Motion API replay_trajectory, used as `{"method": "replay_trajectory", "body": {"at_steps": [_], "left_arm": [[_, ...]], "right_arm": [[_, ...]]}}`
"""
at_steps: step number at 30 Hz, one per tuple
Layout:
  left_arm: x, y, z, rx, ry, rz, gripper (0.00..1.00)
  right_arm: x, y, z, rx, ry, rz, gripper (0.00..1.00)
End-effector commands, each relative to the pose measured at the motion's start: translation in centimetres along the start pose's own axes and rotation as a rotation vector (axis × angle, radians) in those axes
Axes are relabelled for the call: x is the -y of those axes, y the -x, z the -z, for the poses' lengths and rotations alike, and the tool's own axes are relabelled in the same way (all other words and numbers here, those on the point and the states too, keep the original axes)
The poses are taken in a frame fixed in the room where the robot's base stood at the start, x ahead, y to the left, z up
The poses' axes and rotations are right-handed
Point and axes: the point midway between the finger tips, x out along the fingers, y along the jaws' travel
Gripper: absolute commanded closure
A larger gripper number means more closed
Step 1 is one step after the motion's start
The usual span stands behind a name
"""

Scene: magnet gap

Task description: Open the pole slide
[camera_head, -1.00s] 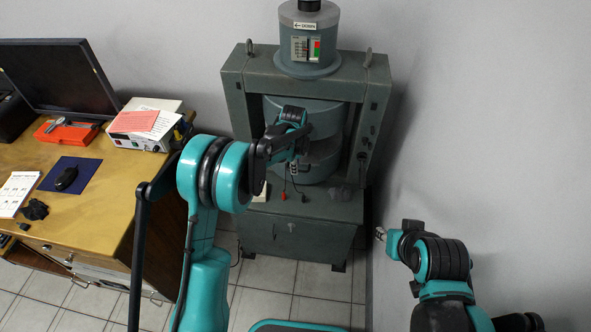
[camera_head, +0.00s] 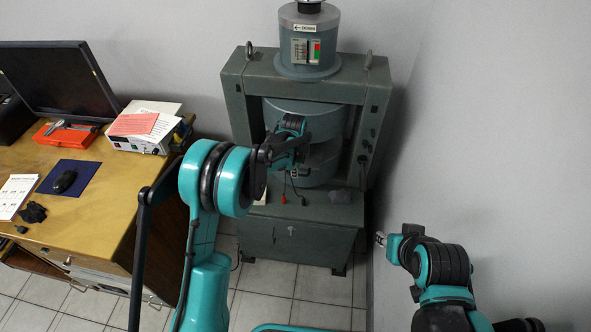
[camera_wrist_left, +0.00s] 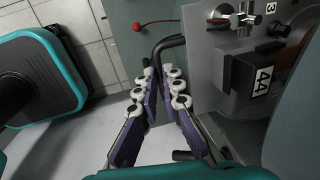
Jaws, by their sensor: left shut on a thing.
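The grey magnet (camera_head: 345,112) stands against the back wall, with two round pole bodies one above the other and a gap between them. My left gripper (camera_wrist_left: 163,80) is at the front of the magnet. In the left wrist view its two fingers are closed around a dark bent bar (camera_wrist_left: 168,43), which looks like the pole slide's handle. The bar comes off a grey plate (camera_wrist_left: 210,55) beside a part labelled 44 (camera_wrist_left: 262,83). In the head view my left wrist and arm hide the fingertips and the handle. My right gripper (camera_head: 380,239) is near the right wall, away from the magnet; its fingers are too small to judge.
A wooden desk (camera_head: 105,205) with a monitor (camera_head: 60,78), a white instrument box (camera_head: 150,140) and a mouse stands to the left. A red-ended lead (camera_head: 284,198) lies on the magnet's base ledge. The wall is close on the right.

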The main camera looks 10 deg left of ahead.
Motion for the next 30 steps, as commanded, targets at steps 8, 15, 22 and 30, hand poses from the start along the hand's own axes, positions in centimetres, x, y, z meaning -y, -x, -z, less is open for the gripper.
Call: {"method": "replay_trajectory", "body": {"at_steps": [8,15,22,30], "left_arm": [[-5.0,0.9,0.0,0.0,-0.002,-0.005,1.0],[-11.5,2.0,-0.2,0.0,-0.001,-0.006,1.0],[-17.6,3.2,-0.3,0.0,-0.002,-0.006,1.0],[-23.1,4.1,-0.4,-0.001,-0.002,-0.005,1.0]], "right_arm": [[0.0,0.0,0.0,0.0,0.0,0.0,0.66],[0.0,-0.1,0.0,0.0,0.0,0.0,0.66],[0.0,-0.1,-0.1,0.0,0.0,0.0,0.66],[0.0,-0.2,-0.2,0.0,0.0,0.0,0.66]]}}
